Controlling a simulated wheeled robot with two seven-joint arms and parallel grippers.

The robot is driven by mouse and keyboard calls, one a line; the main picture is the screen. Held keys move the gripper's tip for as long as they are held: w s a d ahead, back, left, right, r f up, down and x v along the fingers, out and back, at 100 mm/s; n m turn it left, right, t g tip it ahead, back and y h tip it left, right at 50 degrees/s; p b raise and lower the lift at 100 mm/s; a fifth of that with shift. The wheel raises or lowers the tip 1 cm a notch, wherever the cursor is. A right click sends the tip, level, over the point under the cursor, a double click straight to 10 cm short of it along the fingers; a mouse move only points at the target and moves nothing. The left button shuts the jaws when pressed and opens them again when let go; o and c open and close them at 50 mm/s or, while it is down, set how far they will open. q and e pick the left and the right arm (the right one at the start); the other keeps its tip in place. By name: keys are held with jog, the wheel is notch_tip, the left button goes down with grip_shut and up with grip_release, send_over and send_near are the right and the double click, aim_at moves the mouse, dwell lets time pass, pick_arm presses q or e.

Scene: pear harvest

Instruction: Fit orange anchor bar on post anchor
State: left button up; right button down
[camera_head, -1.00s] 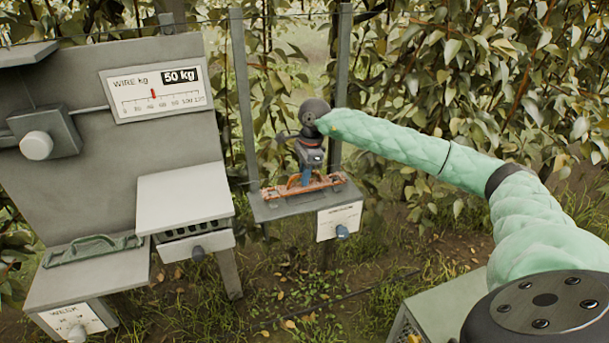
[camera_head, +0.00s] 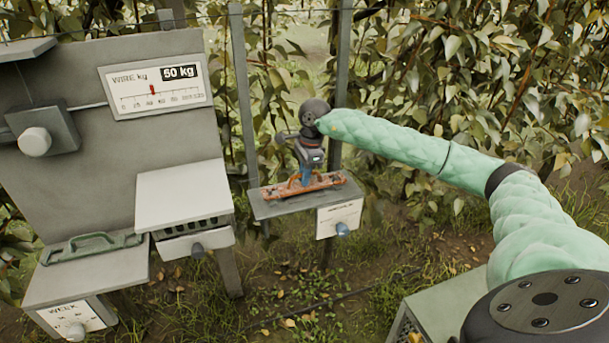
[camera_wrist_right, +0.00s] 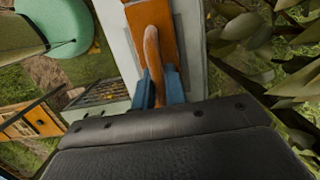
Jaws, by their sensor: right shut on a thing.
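The orange anchor bar (camera_head: 335,182) lies along the small grey shelf on the post, the post anchor (camera_head: 270,210). My right gripper (camera_head: 305,176) points down at the bar's middle and is shut on its raised handle. In the right wrist view the orange handle (camera_wrist_right: 152,50) runs between the blue fingers (camera_wrist_right: 160,88), with the bar's flat plate against a pale surface. Whether the bar is fully seated or slightly above the shelf, I cannot tell. My left gripper is not in view.
A green handled bar (camera_head: 92,246) lies on the left shelf (camera_head: 110,275). A grey board with a wire gauge (camera_head: 155,88) reading 50 kg stands behind it. A white-topped box (camera_head: 184,192) sits between the shelves. Foliage closes off the back.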

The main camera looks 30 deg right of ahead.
jog(key=shift+f, duration=0.35)
dwell(0.3)
jog(key=c, duration=1.4)
grip_release()
jog(key=shift+o, duration=0.2)
